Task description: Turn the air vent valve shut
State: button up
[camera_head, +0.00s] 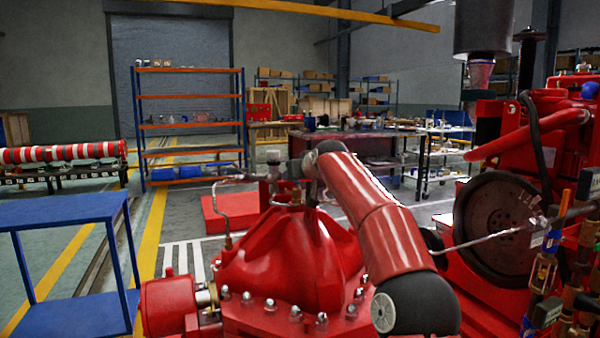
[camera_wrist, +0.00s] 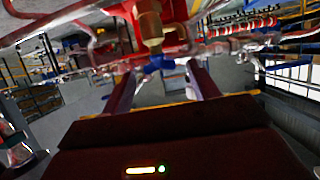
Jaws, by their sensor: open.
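In the wrist view a brass valve (camera_wrist: 151,27) hangs at the top centre, below red pump parts. Its blue handle (camera_wrist: 160,63) lies between the far ends of my two fingers. My gripper (camera_wrist: 161,73) is open, with a finger on each side of the handle and a visible gap to both. No contact shows. In the head view the red pump casing (camera_head: 285,252) with its bolted flange stands at the centre front. My red arm crosses over it. My gripper and the blue handle cannot be made out there, behind or beyond the arm.
Thin metal pipes (camera_head: 229,215) run beside the casing top. A large dark flywheel (camera_head: 497,225) and brass pipework (camera_head: 543,270) stand at the right. A blue table (camera_head: 60,212) is at the left. Open floor lies behind, before an orange shelf rack (camera_head: 190,126).

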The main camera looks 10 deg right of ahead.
jog(key=shift+w, duration=0.15)
jog(key=c, duration=1)
jog(key=shift+a, duration=0.1)
